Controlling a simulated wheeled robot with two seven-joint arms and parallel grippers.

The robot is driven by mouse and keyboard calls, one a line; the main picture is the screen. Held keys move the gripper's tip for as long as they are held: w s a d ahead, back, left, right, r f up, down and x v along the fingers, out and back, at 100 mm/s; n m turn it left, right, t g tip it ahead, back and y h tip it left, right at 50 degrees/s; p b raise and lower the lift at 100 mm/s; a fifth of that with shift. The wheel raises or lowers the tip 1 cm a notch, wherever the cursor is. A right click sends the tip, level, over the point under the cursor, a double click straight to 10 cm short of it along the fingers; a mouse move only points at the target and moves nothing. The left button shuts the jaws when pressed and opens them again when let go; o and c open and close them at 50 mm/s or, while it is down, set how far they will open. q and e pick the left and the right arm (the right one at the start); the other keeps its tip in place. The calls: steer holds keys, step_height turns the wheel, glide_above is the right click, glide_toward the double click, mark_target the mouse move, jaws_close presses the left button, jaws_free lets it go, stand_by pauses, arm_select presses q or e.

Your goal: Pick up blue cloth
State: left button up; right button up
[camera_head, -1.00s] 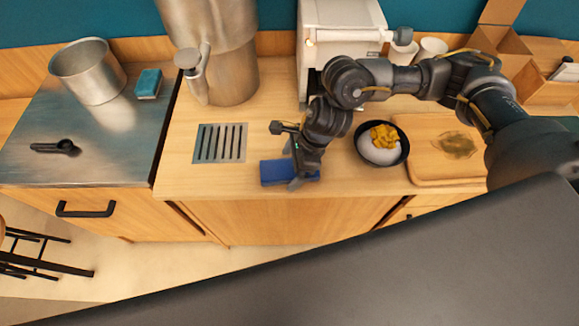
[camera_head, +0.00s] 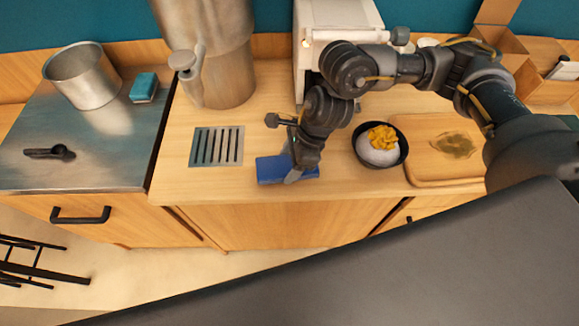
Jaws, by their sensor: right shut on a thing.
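The blue cloth (camera_head: 272,170) is a flat, dark blue folded piece near the front edge of the wooden counter, right of the slotted drain plate. My right gripper (camera_head: 294,172) points down onto it and is shut on it. The fingers hide the middle of the cloth, and part of it shows on either side. I cannot tell whether the cloth is clear of the counter. My left gripper is not in view.
The drain plate (camera_head: 216,146) lies left of the cloth, below a large metal dispenser (camera_head: 222,75). A black bowl (camera_head: 380,146) of rice with yellow topping and a wooden board (camera_head: 445,150) stand to the right. A blue sponge (camera_head: 144,87) lies at the left.

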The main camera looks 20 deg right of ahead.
arm_select(q)
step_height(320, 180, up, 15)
steer(key=p, duration=1.5)
steer(key=shift+p, duration=0.35)
arm_select(e)
steer(key=s+d+r, duration=0.2)
steer(key=s+r, duration=0.8)
steer(key=s, duration=0.3)
steer(key=shift+s+d, duration=0.25)
steer(key=shift+s, duration=0.15)
